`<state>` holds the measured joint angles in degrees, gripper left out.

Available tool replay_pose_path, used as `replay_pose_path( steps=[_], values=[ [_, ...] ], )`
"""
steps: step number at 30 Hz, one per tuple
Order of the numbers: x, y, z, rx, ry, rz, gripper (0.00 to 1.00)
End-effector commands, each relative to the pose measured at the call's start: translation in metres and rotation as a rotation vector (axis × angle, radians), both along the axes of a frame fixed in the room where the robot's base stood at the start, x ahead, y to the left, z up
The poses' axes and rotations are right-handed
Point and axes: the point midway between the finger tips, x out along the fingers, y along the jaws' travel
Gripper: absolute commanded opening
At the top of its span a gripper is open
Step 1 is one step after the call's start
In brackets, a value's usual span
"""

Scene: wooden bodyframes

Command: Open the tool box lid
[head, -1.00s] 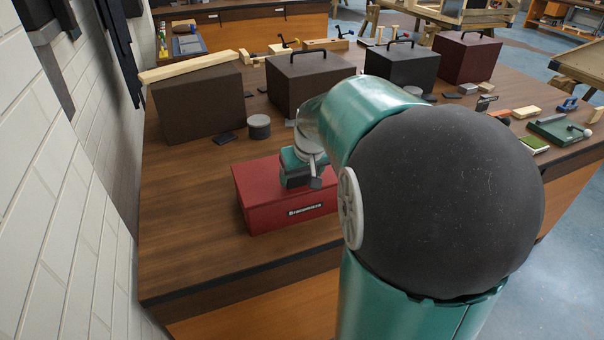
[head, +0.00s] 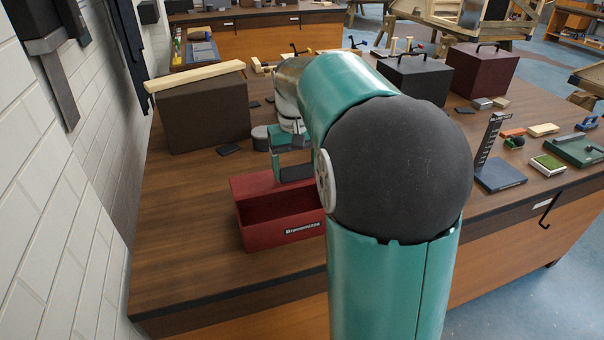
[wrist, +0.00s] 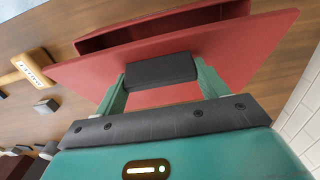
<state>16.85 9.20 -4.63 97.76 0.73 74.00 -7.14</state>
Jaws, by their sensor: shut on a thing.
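The red tool box (head: 265,236) stands on the wooden bench, its labelled front wall facing me. Its lid (head: 248,184) is raised and tilted back, and part of the red interior shows. My gripper (head: 293,172) is at the lid, partly hidden behind my arm in the head view. In the wrist view my gripper (wrist: 160,78) has its two green fingers on either side of a dark block (wrist: 160,69) that looks like the lid's handle. The red lid (wrist: 225,50) spreads out beyond it, with the box's opening (wrist: 150,28) behind. My arm hides the box's right end.
A dark brown box (head: 203,116) with a wooden strip (head: 195,75) on top stands behind at the left, near a white brick wall (head: 60,210). More dark boxes (head: 418,77) stand at the back. Bench surface left of the tool box is clear.

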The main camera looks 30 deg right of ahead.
Motion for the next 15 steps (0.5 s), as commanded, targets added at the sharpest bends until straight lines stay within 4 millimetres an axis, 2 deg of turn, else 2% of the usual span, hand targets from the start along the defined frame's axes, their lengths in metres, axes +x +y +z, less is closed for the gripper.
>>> replay_pose_path(
  steps=[6,15],
  values=[
    [0.024,-0.005,0.024,-0.007,-0.015,-0.002,0.31],
    [0.062,-0.015,0.045,-0.008,-0.016,-0.001,0.31]
  ],
)
